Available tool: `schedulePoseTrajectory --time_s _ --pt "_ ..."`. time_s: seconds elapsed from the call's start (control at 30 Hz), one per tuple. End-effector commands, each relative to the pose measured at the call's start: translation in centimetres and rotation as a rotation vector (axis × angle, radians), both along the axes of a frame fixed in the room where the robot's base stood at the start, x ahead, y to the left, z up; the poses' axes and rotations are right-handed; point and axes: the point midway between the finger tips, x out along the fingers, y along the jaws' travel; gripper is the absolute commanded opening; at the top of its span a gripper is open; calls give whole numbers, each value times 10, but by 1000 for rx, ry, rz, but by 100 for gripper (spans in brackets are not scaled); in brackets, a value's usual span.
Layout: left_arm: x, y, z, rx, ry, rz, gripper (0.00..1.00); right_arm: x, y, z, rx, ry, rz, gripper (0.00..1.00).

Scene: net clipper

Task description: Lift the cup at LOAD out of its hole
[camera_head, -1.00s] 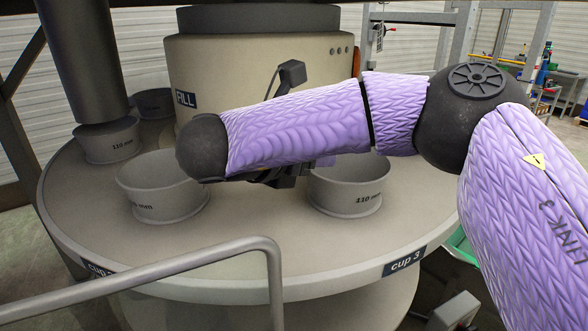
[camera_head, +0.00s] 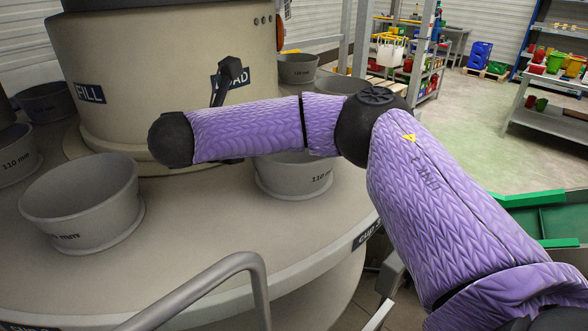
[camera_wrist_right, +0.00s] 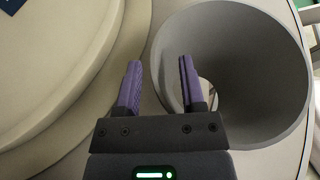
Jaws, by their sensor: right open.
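The LOAD sign (camera_head: 230,80) is on the central column in the head view, partly covered by a black part of my right arm. A grey cup marked 110 mm (camera_head: 293,180) sits upright on the round table in front of it, its upper left hidden by my purple-sleeved forearm. In the right wrist view a grey cup (camera_wrist_right: 245,60) fills the right side. My right gripper (camera_wrist_right: 160,62) is open; one purple finger appears outside the cup's wall, the other over its inside. Contact cannot be told. In the head view this gripper's fingers are hidden. My left gripper is out of view.
Other cups sit around the round table (camera_head: 190,235): one at front left (camera_head: 82,200), others further left and behind LOAD (camera_head: 297,70). A grey handrail (camera_head: 215,275) crosses the front. A green bin (camera_head: 540,215) and shelves (camera_head: 550,95) stand at right.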

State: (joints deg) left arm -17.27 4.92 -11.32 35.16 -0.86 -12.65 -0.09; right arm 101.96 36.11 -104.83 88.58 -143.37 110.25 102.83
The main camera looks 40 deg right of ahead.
Motion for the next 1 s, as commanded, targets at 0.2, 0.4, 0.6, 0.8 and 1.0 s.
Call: schedulePoseTrajectory --time_s 0.2,0.4,0.6,0.8,1.0 --pt "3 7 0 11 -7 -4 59 0 1 0 0 0 1 23" --pt "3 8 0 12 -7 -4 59 0 1 0 0 0 1 0" --pt "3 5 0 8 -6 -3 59 0 1 0 0 0 1 0" --pt "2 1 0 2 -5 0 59 0 1 0 0 -1 2 0" --pt "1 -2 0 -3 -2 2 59 0 1 0 0 -1 2 0"
